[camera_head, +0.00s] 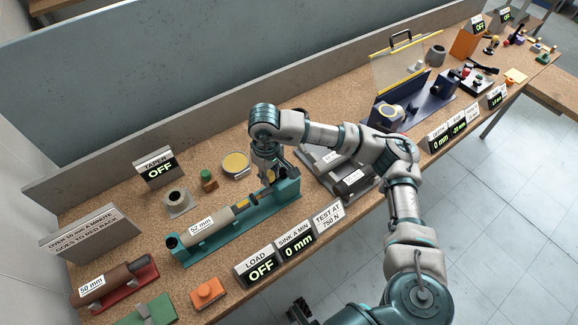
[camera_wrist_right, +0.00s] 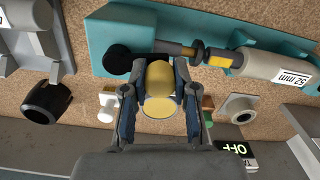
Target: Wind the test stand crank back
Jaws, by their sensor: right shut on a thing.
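The teal test stand (camera_head: 245,223) lies on the cork bench with a grey cylinder (camera_head: 213,224) marked "52 mm" along it. It also shows in the wrist view (camera_wrist_right: 120,25), with a black round part (camera_wrist_right: 117,58) at its end. My right gripper (camera_head: 268,175) is over the stand's right end. In the wrist view its fingers (camera_wrist_right: 160,88) are shut on a rounded yellow knob (camera_wrist_right: 160,74), apparently the crank's handle. The display signs read load "OFF" (camera_head: 260,268) and sink "0 mm" (camera_head: 298,243). A dark part at the bottom edge may be my left gripper (camera_head: 298,311).
A yellow-topped tin (camera_head: 235,163), a green-capped piece (camera_head: 208,180) and a grey bushing (camera_head: 178,201) stand behind the stand. A red cradle (camera_head: 115,286) and an orange block (camera_head: 208,293) are in front left. Grey plates (camera_head: 345,180) lie to the right.

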